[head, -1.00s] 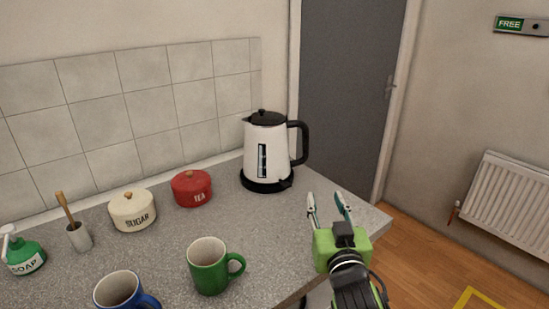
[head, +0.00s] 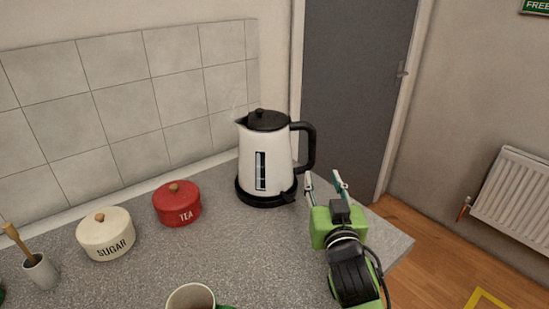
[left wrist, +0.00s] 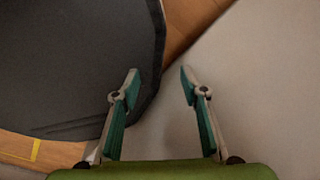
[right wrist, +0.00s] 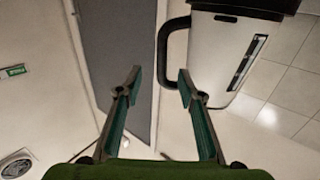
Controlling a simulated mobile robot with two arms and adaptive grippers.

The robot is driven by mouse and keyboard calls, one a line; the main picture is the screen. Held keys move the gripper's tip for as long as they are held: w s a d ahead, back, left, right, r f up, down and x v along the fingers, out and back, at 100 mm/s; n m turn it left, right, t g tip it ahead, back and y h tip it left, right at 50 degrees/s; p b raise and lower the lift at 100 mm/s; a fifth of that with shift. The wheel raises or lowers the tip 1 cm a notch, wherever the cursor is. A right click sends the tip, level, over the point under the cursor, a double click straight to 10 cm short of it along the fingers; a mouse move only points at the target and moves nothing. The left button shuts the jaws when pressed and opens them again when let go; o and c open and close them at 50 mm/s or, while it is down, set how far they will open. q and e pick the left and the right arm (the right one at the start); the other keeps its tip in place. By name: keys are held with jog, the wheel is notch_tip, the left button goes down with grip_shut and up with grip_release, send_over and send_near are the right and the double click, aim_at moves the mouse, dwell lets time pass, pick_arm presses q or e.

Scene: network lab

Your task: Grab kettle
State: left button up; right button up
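The white kettle (head: 265,155) with a black lid, black handle (head: 309,147) and black base (head: 266,193) stands upright on the grey counter, near its back right corner. My right gripper (head: 325,176) is open and empty, just right of the kettle and below its handle in the head view. In the right wrist view the kettle (right wrist: 240,50) is at the upper right, and its handle (right wrist: 163,45) lies just beyond the open fingers (right wrist: 157,80), apart from them. My left gripper (left wrist: 159,78) is open and empty in the left wrist view; the head view does not show it.
A red tea pot (head: 177,204), a cream sugar pot (head: 106,234) and a utensil cup (head: 40,271) stand left of the kettle. A mug (head: 190,298) is at the front edge of view. The counter (head: 240,250) is bare before the kettle. A radiator (head: 520,205) is far right.

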aim_at(312, 153)
jog(key=w, duration=0.7)
jog(key=shift+d+r+p, duration=0.1)
jog(key=shift+r+p, duration=0.05)
jog(key=shift+p, duration=0.25)
jog(key=shift+w, duration=0.75)
jog(key=shift+w+f+p, duration=0.2)
jog(key=shift+w+p, duration=0.3)
jog(key=shift+w, duration=1.8)
grip_shut()
jog(key=shift+a+r, duration=0.2)
jog(key=shift+r, duration=0.25)
pick_arm(q)
jog(key=shift+s+r, duration=0.5)
jog(key=shift+r, duration=0.4)
pick_arm(e)
jog(key=shift+f, duration=0.1)
